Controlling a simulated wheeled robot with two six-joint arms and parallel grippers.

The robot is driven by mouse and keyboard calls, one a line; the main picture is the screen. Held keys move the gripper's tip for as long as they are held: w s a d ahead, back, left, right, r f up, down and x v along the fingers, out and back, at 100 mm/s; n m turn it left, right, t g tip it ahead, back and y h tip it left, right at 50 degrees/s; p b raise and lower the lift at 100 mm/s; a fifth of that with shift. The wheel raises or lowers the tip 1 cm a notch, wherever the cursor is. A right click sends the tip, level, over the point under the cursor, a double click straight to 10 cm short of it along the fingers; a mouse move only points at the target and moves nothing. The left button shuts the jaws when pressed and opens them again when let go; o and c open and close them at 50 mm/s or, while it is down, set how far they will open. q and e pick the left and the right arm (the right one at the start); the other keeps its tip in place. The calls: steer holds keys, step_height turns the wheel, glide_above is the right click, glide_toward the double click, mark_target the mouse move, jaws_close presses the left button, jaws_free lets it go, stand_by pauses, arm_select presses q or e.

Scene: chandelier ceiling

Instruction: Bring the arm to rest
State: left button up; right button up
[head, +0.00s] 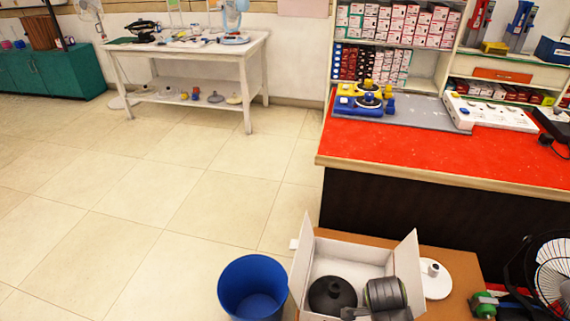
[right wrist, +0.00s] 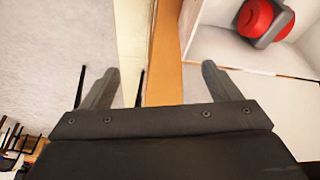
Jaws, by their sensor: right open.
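My right gripper (right wrist: 162,82) shows in the right wrist view with its two dark fingers wide apart and nothing between them. Beyond the fingers are a brown edge and a white surface. A red round object with a grey band (right wrist: 264,20) lies at the upper right of that view, apart from the fingers. In the head view I cannot make out the right gripper for certain. My left gripper is in neither view.
An open white box (head: 325,254) holding dark and grey shapes stands at the bottom of the head view. A blue bin (head: 252,285) is left of it. A red-topped counter (head: 440,148) stands behind. The tiled floor at left is clear.

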steer(key=s+d+r+n+t+y, duration=0.1)
steer(key=s+r+n+t, duration=0.15)
steer(key=s+n, duration=0.5)
steer(key=s+d+r+n+t+y, duration=0.15)
steer(key=s+r+n, duration=0.3)
steer(key=n, duration=0.65)
step_height(320, 180, down, 24)
steer(key=d+r+p, duration=0.1)
steer(key=d+p, duration=0.1)
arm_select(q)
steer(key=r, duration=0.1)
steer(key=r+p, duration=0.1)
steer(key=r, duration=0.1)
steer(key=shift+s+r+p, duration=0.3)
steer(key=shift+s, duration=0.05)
arm_select(e)
steer(key=s+a+f+g, duration=0.1)
steer(key=s+f+g, duration=0.1)
steer(key=s+f, duration=1.2)
steer(key=shift+s+a+f, duration=0.15)
steer(key=shift+s+a, duration=0.25)
steer(key=shift+s, duration=0.45)
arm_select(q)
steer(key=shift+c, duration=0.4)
arm_select(e)
steer(key=shift+y, duration=0.25)
steer(key=shift+c, duration=0.3)
